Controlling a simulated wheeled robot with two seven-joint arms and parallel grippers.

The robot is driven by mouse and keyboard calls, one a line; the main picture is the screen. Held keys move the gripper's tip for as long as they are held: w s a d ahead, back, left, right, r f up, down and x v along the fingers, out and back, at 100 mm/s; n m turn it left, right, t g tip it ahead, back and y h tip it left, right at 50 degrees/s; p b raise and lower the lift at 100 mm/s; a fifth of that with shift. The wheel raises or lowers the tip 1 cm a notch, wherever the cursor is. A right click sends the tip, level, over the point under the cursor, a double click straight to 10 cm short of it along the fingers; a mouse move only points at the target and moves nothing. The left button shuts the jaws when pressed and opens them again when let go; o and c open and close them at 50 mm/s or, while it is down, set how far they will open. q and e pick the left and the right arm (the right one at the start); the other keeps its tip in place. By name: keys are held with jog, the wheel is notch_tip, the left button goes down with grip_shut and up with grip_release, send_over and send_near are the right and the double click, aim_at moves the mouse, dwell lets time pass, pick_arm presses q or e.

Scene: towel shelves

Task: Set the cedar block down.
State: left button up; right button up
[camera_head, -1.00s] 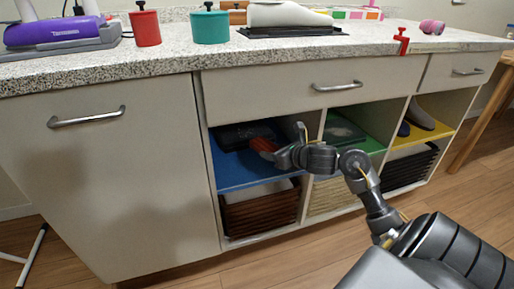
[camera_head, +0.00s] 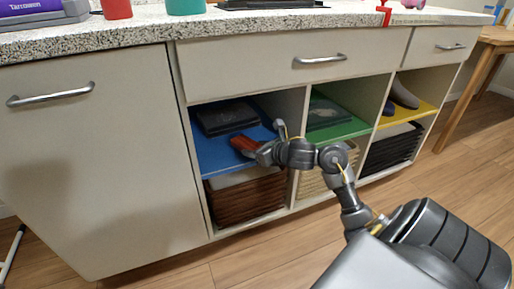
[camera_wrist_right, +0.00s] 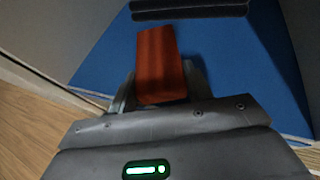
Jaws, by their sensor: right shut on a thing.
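The cedar block (camera_head: 243,145) is reddish-brown and shows at the tip of my right gripper (camera_head: 256,152), over the front part of the blue shelf (camera_head: 212,158). In the right wrist view the block (camera_wrist_right: 160,62) stands out from between the jaws of my right gripper (camera_wrist_right: 158,100), which is shut on its near end. The blue shelf (camera_wrist_right: 225,65) lies beyond and around the block. I cannot tell whether the block touches the shelf. My left gripper is not in view.
Dark folded towels (camera_head: 226,117) lie at the back of the blue shelf. A brown basket (camera_head: 245,199) stands below it. A green shelf (camera_head: 345,130) and a yellow shelf (camera_head: 415,110) are to the right. The blue shelf's front left is clear.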

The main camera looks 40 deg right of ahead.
jog(key=shift+f+b, duration=0.5)
jog(key=shift+b, duration=0.05)
dwell(0.4)
jog(key=shift+f, duration=0.25)
jog(key=shift+b, duration=0.35)
jog(key=o, duration=1.1)
jog(key=shift+c, duration=0.2)
